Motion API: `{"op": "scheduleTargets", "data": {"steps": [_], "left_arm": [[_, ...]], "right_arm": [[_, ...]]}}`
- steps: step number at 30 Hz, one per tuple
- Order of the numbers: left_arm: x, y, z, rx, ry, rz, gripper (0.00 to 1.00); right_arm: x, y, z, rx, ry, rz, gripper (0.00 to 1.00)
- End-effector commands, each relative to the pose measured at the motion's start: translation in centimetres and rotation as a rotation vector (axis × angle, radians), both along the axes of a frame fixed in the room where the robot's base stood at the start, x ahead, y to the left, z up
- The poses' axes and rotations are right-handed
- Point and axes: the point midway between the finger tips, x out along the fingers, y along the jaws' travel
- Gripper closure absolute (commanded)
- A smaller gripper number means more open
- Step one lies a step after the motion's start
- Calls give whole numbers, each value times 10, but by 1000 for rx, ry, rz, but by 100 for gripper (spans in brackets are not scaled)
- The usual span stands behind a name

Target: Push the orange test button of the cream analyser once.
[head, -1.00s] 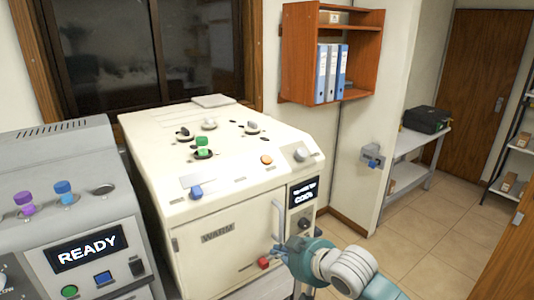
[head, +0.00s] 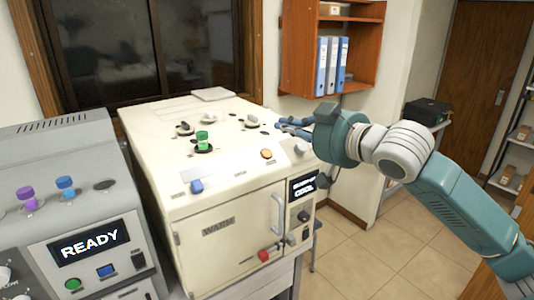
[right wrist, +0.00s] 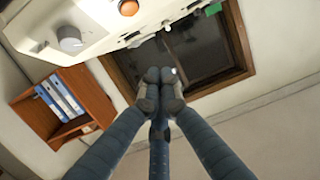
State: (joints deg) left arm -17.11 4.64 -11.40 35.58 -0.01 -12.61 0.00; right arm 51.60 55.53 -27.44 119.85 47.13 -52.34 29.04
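The cream analyser (head: 170,140) stands in the middle of the head view. Its orange test button (head: 266,154) is on the sloped top panel near the right side, left of a grey knob (head: 301,148). My right gripper (head: 281,124) is above the analyser's right part, its fingertips pointing left and appearing slightly behind the button. The right wrist view shows its fingers (right wrist: 160,78) together at the tips with nothing between them. There the orange button (right wrist: 128,7) is at the top edge, apart from the fingertips. My left gripper is not in view.
A grey machine (head: 80,180) reading READY stands close on the left. Other controls on the analyser include a green knob (head: 202,136), a blue button (head: 196,186) and a red knob (head: 264,255). A wooden shelf (head: 298,50) with binders hangs behind my right gripper.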

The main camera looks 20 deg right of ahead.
Motion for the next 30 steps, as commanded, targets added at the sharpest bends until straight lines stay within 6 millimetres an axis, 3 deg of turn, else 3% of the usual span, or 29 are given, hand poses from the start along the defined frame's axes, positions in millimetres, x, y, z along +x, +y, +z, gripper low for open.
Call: {"op": "scheduleTargets", "data": {"steps": [7, 18, 30], "left_arm": [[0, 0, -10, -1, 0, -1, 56], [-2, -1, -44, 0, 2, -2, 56], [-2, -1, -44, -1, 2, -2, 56]], "right_arm": [[6, 2, -12, 1, 0, 1, 100], [33, 13, -56, 1, 0, 1, 100], [47, 17, -73, -1, 0, 0, 100]]}}
